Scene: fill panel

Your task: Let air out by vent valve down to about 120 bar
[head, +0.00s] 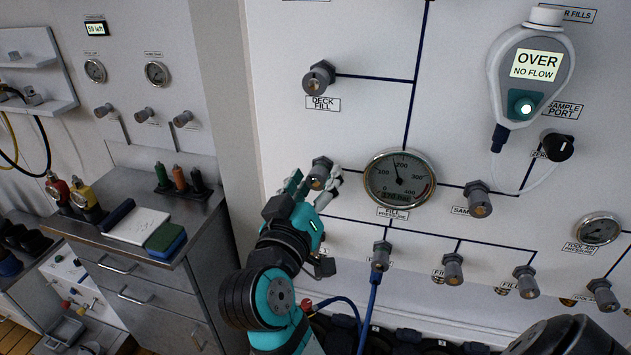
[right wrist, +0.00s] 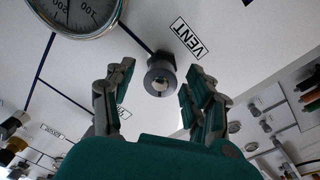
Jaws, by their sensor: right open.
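The vent valve (head: 320,170) is a grey knob on the white panel, left of the fill gauge. In the right wrist view the vent valve (right wrist: 160,72) shows end-on beside the VENT label (right wrist: 188,38). My right gripper (head: 313,184) is open, its fingers on either side of the knob with gaps in the wrist view. Whether a finger touches it in the head view I cannot tell. The round fill gauge (head: 400,179) has its needle just left of straight up, a little under 200; its small digital readout is too blurred to read surely. My left gripper is not in view.
The deck fill valve (head: 319,78) sits above and the sample valve (head: 479,199) to the right. A blue hose (head: 371,305) hangs from a lower valve. A handheld meter (head: 530,75) reads OVER, NO FLOW. A steel workbench (head: 92,248) stands at left.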

